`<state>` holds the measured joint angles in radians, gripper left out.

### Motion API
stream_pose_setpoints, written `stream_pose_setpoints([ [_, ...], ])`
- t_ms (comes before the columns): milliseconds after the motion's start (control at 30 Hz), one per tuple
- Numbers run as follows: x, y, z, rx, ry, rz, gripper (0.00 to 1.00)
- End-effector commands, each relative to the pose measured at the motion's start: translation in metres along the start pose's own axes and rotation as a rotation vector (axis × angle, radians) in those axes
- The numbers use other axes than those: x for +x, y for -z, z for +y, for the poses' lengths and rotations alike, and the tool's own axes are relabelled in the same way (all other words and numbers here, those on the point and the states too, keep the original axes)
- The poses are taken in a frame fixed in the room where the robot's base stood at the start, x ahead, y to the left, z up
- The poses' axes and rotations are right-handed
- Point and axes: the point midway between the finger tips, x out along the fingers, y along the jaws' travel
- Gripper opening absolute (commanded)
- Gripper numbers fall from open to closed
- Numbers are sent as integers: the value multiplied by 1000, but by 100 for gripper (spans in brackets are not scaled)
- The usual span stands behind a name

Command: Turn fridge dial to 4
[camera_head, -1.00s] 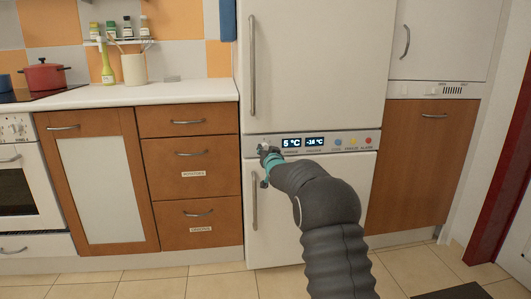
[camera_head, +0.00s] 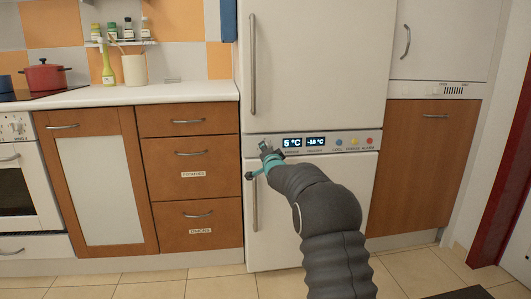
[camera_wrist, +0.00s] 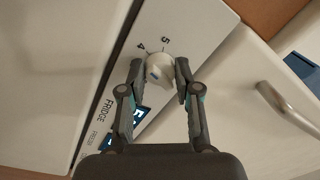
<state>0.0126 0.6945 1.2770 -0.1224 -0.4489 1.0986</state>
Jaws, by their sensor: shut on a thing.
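The fridge dial (camera_wrist: 160,68) is a round white knob with a small blue mark, between the two fingertips of my gripper (camera_wrist: 159,76). The fingers are shut on it from both sides. The printed numbers 4 (camera_wrist: 141,48) and 5 (camera_wrist: 165,40) show beside the knob. The blue mark is on the knob's lower left part; which number it points to I cannot tell. In the head view my gripper (camera_head: 262,159) is at the left end of the control panel and hides the dial. The fridge display (camera_head: 292,142) reads 5 °C.
A second display (camera_head: 315,141) and several coloured buttons lie right of the dial. A vertical door handle (camera_head: 254,205) is just below my gripper, and another handle (camera_head: 252,65) is above. Wooden drawers (camera_head: 190,160) stand to the left.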

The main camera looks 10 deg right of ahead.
Motion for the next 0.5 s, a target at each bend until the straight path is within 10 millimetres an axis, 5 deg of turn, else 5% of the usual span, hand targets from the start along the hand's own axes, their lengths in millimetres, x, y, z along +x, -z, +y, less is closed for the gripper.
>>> stream_pose_setpoints([
  [500,0,1,0,37,-1,3,0],
])
